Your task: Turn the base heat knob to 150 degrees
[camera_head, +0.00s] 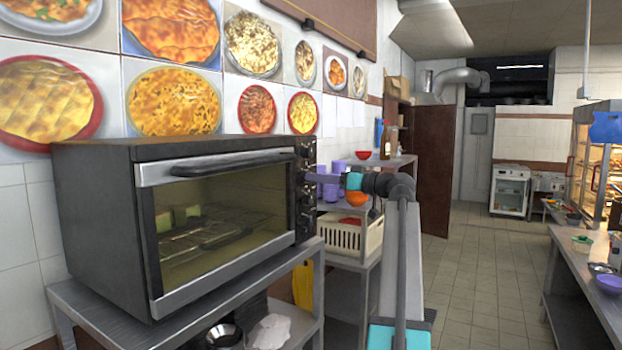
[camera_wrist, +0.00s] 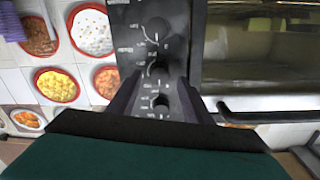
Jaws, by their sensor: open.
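The oven's dark control panel (camera_head: 307,204) runs down the right side of its front in the head view. In the wrist view the panel (camera_wrist: 125,20) carries a column of round black knobs with white markings: a top knob (camera_wrist: 157,28), a middle knob (camera_wrist: 157,68) and a lower knob (camera_wrist: 161,102). I cannot read which is base heat or where its pointer stands. My gripper (camera_head: 322,179) is close in front of the panel. In the wrist view my open gripper (camera_wrist: 160,98) has its dark fingers on both sides of the lower knob. Contact cannot be told.
The oven (camera_head: 95,220) stands on a metal table (camera_head: 85,318); its door handle (camera_head: 215,165) spans the front. A shelf with purple cups (camera_head: 330,190) and a cream basket (camera_head: 340,236) is behind my arm. The tiled floor (camera_head: 480,270) at right is clear.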

